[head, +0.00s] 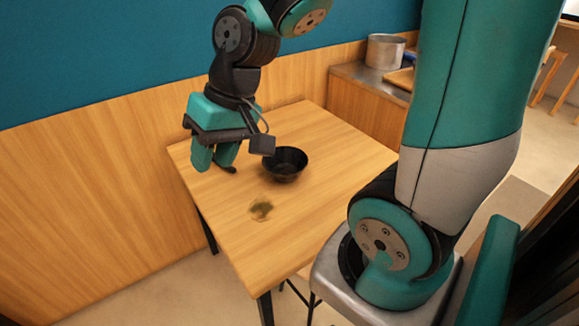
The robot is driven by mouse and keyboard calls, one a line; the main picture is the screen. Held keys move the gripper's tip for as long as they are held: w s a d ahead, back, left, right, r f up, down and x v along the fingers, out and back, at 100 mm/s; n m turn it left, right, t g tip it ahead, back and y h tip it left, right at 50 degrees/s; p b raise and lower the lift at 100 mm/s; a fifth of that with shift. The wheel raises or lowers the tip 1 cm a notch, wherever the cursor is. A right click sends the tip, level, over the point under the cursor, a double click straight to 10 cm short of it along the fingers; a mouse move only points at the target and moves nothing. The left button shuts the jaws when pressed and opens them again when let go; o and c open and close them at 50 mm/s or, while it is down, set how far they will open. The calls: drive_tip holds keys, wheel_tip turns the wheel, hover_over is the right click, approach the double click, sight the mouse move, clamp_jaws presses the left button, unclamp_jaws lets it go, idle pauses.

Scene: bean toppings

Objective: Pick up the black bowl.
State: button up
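The black bowl (285,164) stands upright on the wooden table (318,131), near the middle, and looks empty. My gripper (214,157) is to the left of the bowl, pointing down over the table's left part. Its two teal fingers are apart with nothing visible between them. The gripper does not touch the bowl. A small dark shape, too small to identify, shows just by the right fingertip.
A small dark greenish-brown patch (261,210) lies on the table in front of the bowl. A metal pot (385,51) stands on a counter at the back right. A wood-panelled wall runs behind the table. The table's front part is otherwise clear.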

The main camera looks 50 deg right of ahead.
drive_tip(key=w+d+f+m+t+h, duration=0.1)
drive_tip(key=w+d+f+m, duration=0.25)
drive_tip(key=d, duration=0.35)
drive_tip(key=w+d+f+m+t, duration=0.1)
drive_tip(key=w+d+f+m, duration=0.1)
drive_tip(key=d+m, duration=0.35)
drive_tip(key=m+h, duration=0.3)
drive_tip(key=m, duration=0.5)
approach(301, 171)
drive_tip(key=shift+t, duration=0.4)
drive_tip(key=shift+s+d+p+x, duration=0.1)
drive_tip(key=shift+p+x, duration=0.35)
drive_tip(key=shift+x, duration=2.2)
drive_tip(key=shift+s+d+p+x, duration=0.1)
drive_tip(key=shift+p+x, duration=0.35)
drive_tip(key=shift+x, duration=2.2)
drive_tip(key=shift+f, duration=0.1)
clamp_jaws()
